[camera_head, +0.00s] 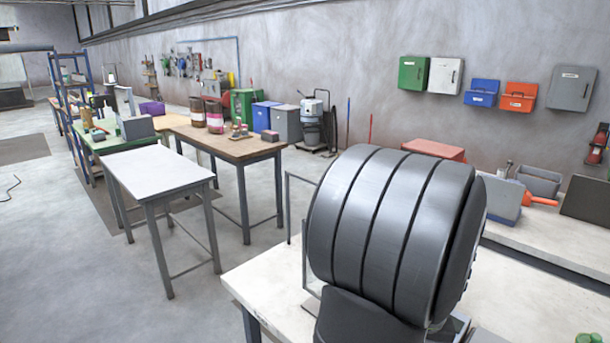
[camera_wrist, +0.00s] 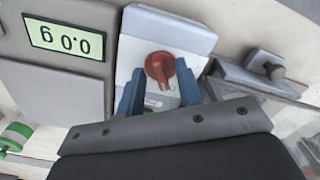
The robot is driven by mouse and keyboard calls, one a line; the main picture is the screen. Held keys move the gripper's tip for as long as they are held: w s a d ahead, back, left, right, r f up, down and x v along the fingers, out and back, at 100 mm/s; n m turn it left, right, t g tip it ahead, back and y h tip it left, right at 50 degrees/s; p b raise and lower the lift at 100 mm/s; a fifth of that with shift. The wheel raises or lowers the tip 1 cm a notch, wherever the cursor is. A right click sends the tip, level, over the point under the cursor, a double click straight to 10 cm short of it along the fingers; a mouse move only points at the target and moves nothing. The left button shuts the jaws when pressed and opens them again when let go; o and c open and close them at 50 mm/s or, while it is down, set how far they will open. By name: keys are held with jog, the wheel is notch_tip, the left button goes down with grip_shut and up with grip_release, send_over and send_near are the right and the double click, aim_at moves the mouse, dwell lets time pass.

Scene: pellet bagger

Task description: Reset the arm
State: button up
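My gripper (camera_wrist: 159,90) shows in the wrist view with two blue fingers spread apart. Nothing is held between them. A red rotary knob (camera_wrist: 160,68) on a pale plate (camera_wrist: 190,38) lies just beyond the fingertips, in line with the gap. I cannot tell how far the fingers are from the plate. In the head view my dark arm link fills the middle right, and the gripper is hidden.
A metal bracket (camera_wrist: 250,76) is at right. A white-topped table (camera_head: 155,170) and wooden-topped table (camera_head: 235,148) stand left in the head view, with open floor around.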

jog(key=m, duration=0.3)
jog(key=shift+f, duration=0.2)
notch_tip(320, 180, up, 18)
notch_tip(320, 180, down, 7)
jog(key=shift+w+f, duration=0.15)
jog(key=shift+w, duration=0.2)
jog(key=shift+d, duration=0.1)
notch_tip(320, 180, up, 6)
jog(key=f, duration=1.4)
jog(key=shift+s, duration=0.3)
jog(key=shift+r, duration=0.15)
